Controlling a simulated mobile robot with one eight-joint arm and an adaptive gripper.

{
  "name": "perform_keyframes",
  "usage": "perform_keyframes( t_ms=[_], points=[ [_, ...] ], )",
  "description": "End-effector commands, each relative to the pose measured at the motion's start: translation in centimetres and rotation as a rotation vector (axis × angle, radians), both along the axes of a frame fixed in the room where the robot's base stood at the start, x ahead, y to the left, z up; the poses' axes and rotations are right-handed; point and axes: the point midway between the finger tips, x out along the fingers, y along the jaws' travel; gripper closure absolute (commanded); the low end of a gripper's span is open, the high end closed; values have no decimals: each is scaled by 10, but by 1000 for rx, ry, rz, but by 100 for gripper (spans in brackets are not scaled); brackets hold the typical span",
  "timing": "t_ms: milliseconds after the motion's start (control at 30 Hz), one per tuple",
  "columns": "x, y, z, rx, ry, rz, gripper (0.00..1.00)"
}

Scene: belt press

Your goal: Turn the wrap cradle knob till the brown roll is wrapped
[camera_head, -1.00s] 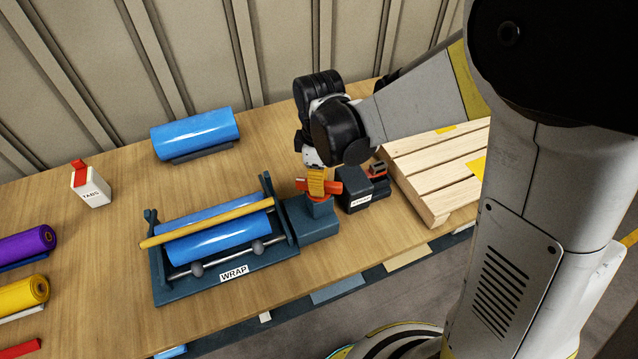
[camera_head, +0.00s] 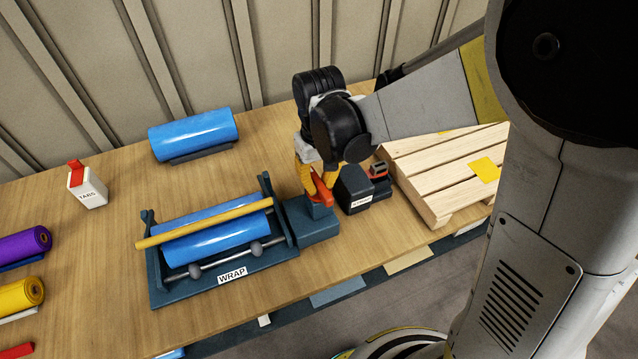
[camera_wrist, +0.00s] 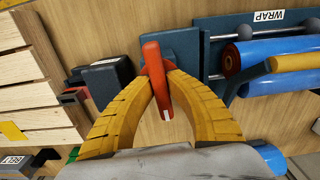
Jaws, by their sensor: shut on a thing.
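The wrap cradle (camera_head: 218,286) stands on the bench with a white WRAP label. A roll (camera_head: 215,238) lies in it under a yellow bar; its visible side is blue. In the wrist view its near end (camera_wrist: 232,63) shows reddish brown inside a blue outer layer. The orange-red knob (camera_head: 322,190) sits on the blue-grey block at the cradle's right end. In the wrist view the knob (camera_wrist: 156,78) stands between my yellow fingers, its bar running nearly up and down the picture. My gripper (camera_head: 316,182) is shut on the knob from above.
A dark labelled block (camera_head: 356,190) stands close right of the knob, with a wooden pallet (camera_head: 440,175) beyond it. Another blue roll (camera_head: 192,135) lies behind the cradle. A TABS bottle (camera_head: 88,187), a purple roll (camera_head: 22,244) and a yellow roll (camera_head: 20,294) are at left.

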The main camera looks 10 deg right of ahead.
Motion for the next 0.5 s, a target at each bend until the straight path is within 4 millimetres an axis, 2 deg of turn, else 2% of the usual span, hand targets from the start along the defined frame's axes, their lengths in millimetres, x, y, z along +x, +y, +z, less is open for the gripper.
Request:
perform_keyframes(
  t_ms=[500],
  points=[
    [0,0,0,0,0,-405,100]
  ],
)
